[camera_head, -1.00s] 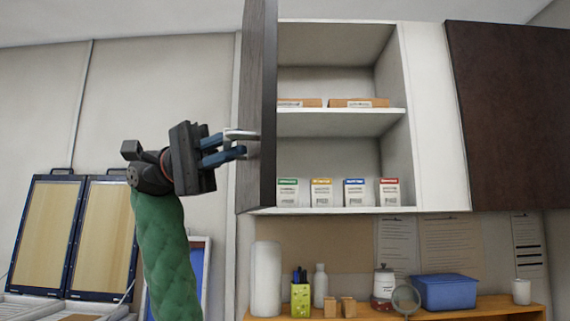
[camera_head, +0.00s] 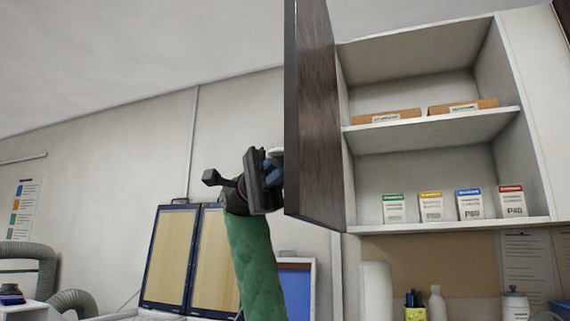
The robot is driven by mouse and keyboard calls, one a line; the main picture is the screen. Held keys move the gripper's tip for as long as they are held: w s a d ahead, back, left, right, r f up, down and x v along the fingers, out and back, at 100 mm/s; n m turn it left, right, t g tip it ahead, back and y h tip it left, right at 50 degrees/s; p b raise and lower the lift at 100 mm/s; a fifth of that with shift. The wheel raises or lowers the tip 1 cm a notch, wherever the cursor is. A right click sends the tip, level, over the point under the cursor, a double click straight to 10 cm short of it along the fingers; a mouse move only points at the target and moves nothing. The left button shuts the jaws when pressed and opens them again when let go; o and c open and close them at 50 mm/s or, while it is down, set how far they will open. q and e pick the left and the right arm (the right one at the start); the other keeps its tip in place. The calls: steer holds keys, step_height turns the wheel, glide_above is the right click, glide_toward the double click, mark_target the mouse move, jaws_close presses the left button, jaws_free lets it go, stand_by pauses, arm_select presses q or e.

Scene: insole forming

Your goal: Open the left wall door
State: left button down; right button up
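The left wall door (camera_head: 318,120) is a dark brown wood panel on the white wall cabinet (camera_head: 432,118). It stands swung out toward me, with its inner face showing and the cabinet's inside exposed. My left gripper (camera_head: 274,170) is at the door's outer side, beside its near edge. The fingertips are mostly hidden behind that edge, so I cannot tell whether they touch the door or its handle. The handle is not clearly visible. My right gripper is out of view.
Small labelled boxes (camera_head: 430,206) stand on the cabinet's bottom, with shallow brown boxes (camera_head: 387,117) on the shelf above. Wood-faced panels (camera_head: 168,257) stand at lower left. A white roll (camera_head: 377,290) and pen holder (camera_head: 415,306) are below the cabinet.

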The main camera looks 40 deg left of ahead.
arm_select(q)
steer(key=c, duration=1.8)
jaws_free()
steer(key=shift+w, duration=0.1)
steer(key=shift+o, duration=0.2)
steer(key=shift+w, duration=0.1)
steer(key=b+v, duration=0.2)
steer(key=v, duration=0.6)
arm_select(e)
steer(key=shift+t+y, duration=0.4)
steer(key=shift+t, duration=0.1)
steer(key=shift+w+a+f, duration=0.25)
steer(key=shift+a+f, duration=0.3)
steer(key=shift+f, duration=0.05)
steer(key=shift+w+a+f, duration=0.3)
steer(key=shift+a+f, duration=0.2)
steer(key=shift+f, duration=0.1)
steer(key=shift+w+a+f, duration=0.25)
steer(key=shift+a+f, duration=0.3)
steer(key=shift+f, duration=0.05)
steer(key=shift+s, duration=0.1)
arm_select(q)
steer(key=shift+f, duration=0.1)
